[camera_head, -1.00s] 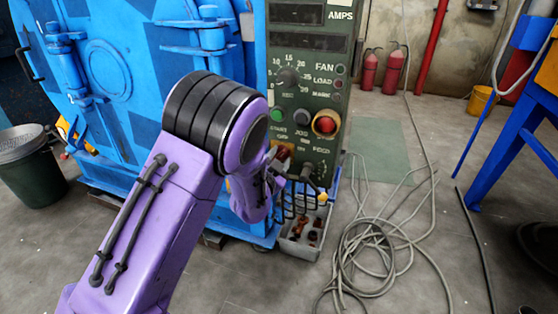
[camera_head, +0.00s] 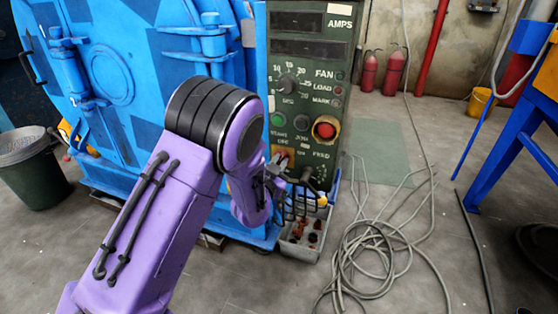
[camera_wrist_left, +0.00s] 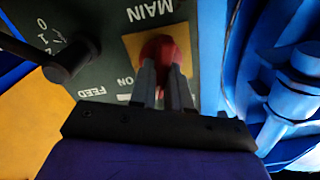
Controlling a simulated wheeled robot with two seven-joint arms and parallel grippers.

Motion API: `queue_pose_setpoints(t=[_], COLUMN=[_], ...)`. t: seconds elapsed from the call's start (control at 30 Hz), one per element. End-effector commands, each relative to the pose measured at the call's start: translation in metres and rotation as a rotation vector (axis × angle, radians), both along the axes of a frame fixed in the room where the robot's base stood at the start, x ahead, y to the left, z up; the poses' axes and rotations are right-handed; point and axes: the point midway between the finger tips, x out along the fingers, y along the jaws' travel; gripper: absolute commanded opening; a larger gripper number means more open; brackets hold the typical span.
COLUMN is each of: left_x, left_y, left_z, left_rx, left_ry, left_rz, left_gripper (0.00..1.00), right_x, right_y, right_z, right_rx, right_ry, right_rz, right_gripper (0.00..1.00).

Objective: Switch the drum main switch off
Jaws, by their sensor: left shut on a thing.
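The drum main switch is a red knob (camera_wrist_left: 160,48) on a yellow plate (camera_wrist_left: 131,45) on the green control panel (camera_head: 310,70). In the wrist view, "MAIN" is printed on one side of the plate and "ON" near a corner. My left gripper (camera_wrist_left: 164,75) has its two fingers on either side of the knob, shut on it. In the head view, my left gripper (camera_head: 277,166) is at the lower left of the panel and mostly covers the switch. The fingers hide part of the knob, so I cannot tell its setting. My right gripper is not in view.
A black feed knob (camera_wrist_left: 68,62) sits beside the switch. A red push button (camera_head: 325,128) and a green one (camera_head: 278,119) are above it. The blue drum machine (camera_head: 110,70) is left of the panel. A grey parts box (camera_head: 303,238) and coiled cable (camera_head: 375,245) lie below.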

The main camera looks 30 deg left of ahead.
Motion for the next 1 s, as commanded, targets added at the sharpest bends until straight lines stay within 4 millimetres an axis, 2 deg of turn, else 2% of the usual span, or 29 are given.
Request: queue_pose_setpoints(t=[0.1,0.5,1.0], left_x=[0.001,0.001,0.001], left_y=[0.001,0.002,0.003], left_z=[0.005,0.004,0.004], left_rx=[-0.088,-0.329,-0.405], left_ry=[-0.026,-0.085,-0.107], left_rz=[0.000,0.000,-0.001], left_gripper=[0.00,0.00,0.00], right_x=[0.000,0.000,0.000], right_y=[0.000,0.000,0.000], right_z=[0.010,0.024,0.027], right_rx=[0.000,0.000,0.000], right_ry=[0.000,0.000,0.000], right_rz=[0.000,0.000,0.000], right_gripper=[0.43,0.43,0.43])
